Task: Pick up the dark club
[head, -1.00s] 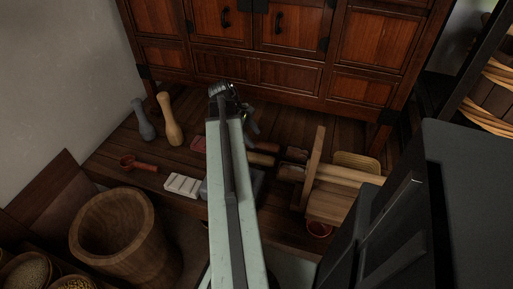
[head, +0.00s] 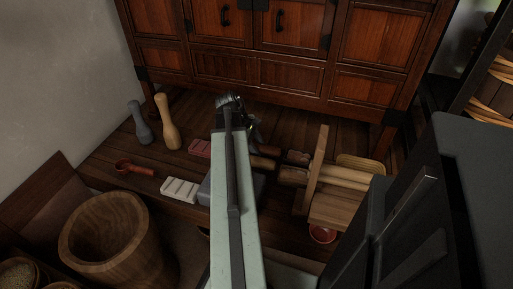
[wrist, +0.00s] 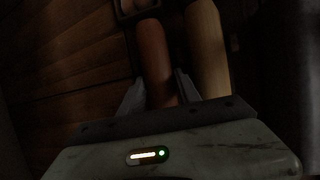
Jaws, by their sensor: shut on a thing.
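In the wrist view, a reddish-brown, rounded dark club (wrist: 154,50) lies lengthwise between the two fingers of my gripper (wrist: 159,92), which is shut on it. A paler, yellowish club (wrist: 207,50) lies beside it, outside the right finger. In the head view, my gripper (head: 256,132) is low over the wooden floor, partly hidden by my arm. The dark club (head: 268,150) shows only in part there, with the paler one (head: 263,163) just in front. I cannot tell whether the held club is clear of the surface.
A grey club (head: 141,124) and a tan club (head: 166,122) stand at the left. A red ladle (head: 134,168), a white block (head: 180,189) and a wooden tub (head: 108,235) are nearer. An upright board (head: 316,165) stands right; a cabinet (head: 260,70) stands behind.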

